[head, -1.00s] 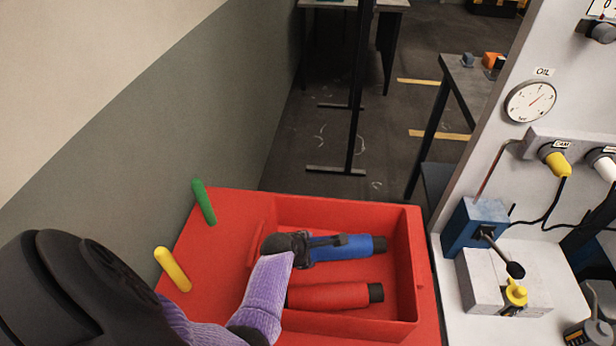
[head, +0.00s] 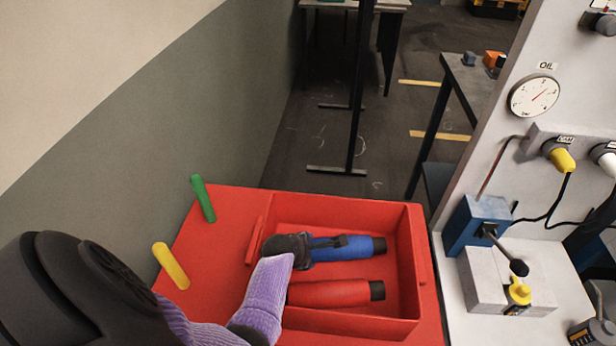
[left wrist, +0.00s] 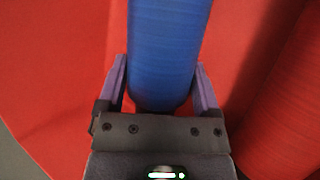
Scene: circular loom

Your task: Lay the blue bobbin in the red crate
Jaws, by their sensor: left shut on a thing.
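The red crate (head: 412,262) stands on a red surface, open at the top. The blue bobbin (head: 345,249) lies lengthwise inside it, in the back half, with its dark end toward the right. My left gripper (head: 312,250) reaches into the crate and is shut on the left part of the blue bobbin. The left wrist view shows the bobbin (left wrist: 166,50) between the two purple fingers, over red. Whether the bobbin touches the crate floor I cannot tell. My right gripper is not in view.
A red bobbin (head: 335,293) lies in the front half of the crate, beside the blue one. A white machine panel with a blue valve block (head: 476,224) is at the right.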

